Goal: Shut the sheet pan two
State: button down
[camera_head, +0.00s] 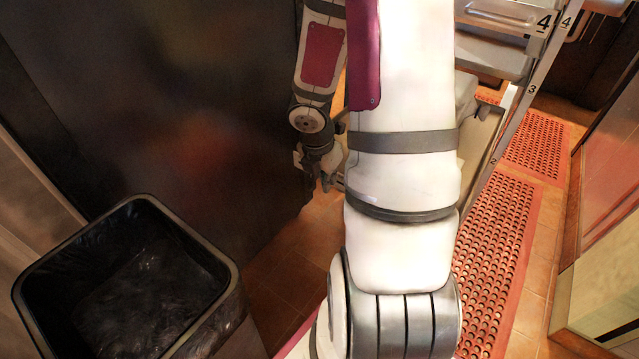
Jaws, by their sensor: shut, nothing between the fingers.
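A metal rack (541,68) with number labels on its upright stands at the upper right, behind my arm. The label 2 shows low on the upright, and a pale, flat-sided tray (482,142) sits near that height. I take it for sheet pan two, but most of it is hidden behind my arm, so how far it sticks out cannot be told. My gripper (327,183) is small in the picture, left of my arm's large white link, pointing down beside the dark panel. It is shut and empty. Whether it touches the pan is hidden.
A black-lined bin (222,262) stands at the lower left. A large dark panel (180,110) fills the left, close to my gripper. Red perforated mats (497,250) lie on the tiled floor at right. Upper trays (500,14) sit in the rack near label 4.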

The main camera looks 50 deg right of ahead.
jog(key=shift+w+d, duration=0.1)
jog(key=shift+d, duration=0.7)
